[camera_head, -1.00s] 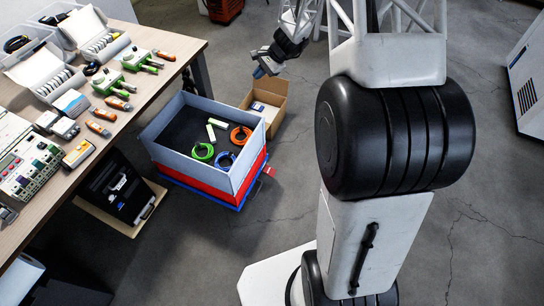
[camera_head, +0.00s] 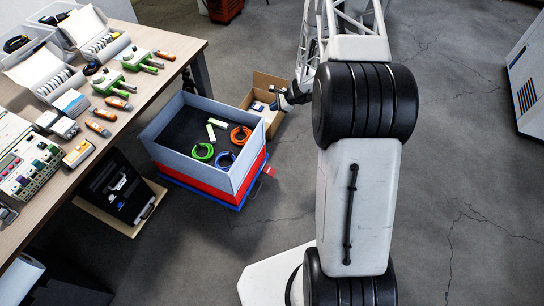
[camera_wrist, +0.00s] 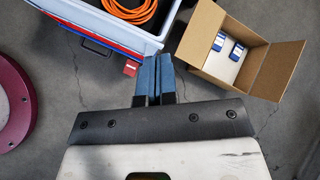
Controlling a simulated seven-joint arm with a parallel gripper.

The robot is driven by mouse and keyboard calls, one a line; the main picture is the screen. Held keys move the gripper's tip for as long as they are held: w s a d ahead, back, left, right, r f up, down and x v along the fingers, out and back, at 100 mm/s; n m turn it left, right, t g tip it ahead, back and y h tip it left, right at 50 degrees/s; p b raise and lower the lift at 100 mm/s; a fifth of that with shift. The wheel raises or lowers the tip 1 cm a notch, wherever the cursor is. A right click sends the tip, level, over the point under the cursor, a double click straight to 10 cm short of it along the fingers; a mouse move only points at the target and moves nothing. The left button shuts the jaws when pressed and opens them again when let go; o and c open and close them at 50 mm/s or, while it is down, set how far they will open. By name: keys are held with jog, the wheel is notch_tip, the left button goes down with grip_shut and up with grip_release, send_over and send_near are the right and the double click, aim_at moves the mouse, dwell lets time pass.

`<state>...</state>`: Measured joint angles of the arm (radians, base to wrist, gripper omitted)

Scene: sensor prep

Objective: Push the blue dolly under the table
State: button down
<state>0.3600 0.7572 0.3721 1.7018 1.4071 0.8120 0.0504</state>
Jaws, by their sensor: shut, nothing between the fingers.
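The blue dolly (camera_head: 203,193) is on the floor to the right of the table (camera_head: 150,82), clear of the tabletop in the camera_head view. It carries a red crate (camera_head: 210,184) with an open grey-blue box (camera_head: 188,166) on top. My gripper (camera_head: 275,95) is over the cardboard box's right side in the camera_head view. In the camera_wrist view its blue fingers (camera_wrist: 151,62) are together and empty, apart from the stack on the dolly.
An open cardboard box (camera_head: 268,84) with blue-and-white items stands just behind the dolly. A black case (camera_head: 117,190) on a wooden board (camera_head: 150,213) is under the table, left of the dolly. Tools cover the tabletop. The floor in front of the dolly is clear.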

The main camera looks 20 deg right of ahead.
jog(key=s+d+f+m, duration=0.2)
jog(key=f, duration=0.9)
jog(key=s+d+f+m+t+h, duration=0.1)
jog(key=s+d+f+m, duration=0.1)
jog(key=f, duration=0.9)
jog(key=s+d+f+m+t, duration=0.1)
jog(key=s+d+f+m, duration=0.2)
jog(key=f, duration=0.9)
jog(key=shift+s+m+h, duration=0.15)
jog(key=shift+m+h, duration=0.15)
jog(key=shift+h, duration=0.1)
jog(key=shift+a+f, duration=0.1)
jog(key=shift+f, duration=0.05)
jog(key=w+a+r+x, duration=0.1)
jog(key=r+x, duration=0.1)
jog(key=x, duration=1)
jog(key=shift+w+a+f, duration=0.2)
jog(key=shift+w+a, duration=0.15)
jog(key=shift+w, duration=0.1)
